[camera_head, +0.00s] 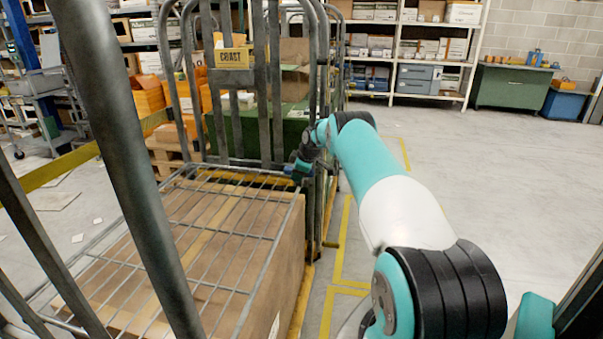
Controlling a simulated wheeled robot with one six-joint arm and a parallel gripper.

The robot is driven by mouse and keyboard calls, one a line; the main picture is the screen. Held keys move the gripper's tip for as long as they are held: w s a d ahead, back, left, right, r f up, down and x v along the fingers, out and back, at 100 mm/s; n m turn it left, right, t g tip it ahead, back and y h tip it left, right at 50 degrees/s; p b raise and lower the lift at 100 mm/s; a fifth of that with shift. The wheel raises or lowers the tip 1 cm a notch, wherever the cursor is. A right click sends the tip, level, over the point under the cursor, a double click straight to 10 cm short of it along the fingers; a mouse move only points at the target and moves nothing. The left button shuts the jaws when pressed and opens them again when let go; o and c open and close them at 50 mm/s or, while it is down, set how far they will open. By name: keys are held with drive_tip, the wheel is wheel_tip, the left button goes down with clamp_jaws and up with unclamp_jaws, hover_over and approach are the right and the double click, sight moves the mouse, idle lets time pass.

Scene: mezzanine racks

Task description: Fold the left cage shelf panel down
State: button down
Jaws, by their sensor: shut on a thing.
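The wire shelf panel (222,215) lies about level in the near roll cage, over a large cardboard box (286,250). Its far right corner meets my gripper (297,171), at the far end of my teal and white arm. My gripper is shut on the shelf panel near that corner. The fingertips are small in the picture and partly hidden by the wrist, so the exact grip point is unclear. The cage's grey upright (125,150) crosses the view at the left.
Another cage with a yellow COAST sign (232,58) stands just beyond, close to my wrist. Racks with boxes (410,50) line the back. A green cabinet (510,100) stands at the back right. The floor (480,170) on the right is clear.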

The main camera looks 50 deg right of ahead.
drive_tip(key=shift+f, duration=0.35)
drive_tip(key=c, duration=1.1)
unclamp_jaws()
drive_tip(key=shift+d+f, duration=0.1)
drive_tip(key=shift+w+f, duration=0.15)
drive_tip(key=shift+f, duration=0.05)
drive_tip(key=shift+d, duration=0.15)
drive_tip(key=shift+r, duration=0.1)
drive_tip(key=shift+r, duration=0.25)
drive_tip(key=v, duration=1.7)
drive_tip(key=shift+a+f, duration=0.1)
drive_tip(key=shift+a, duration=0.1)
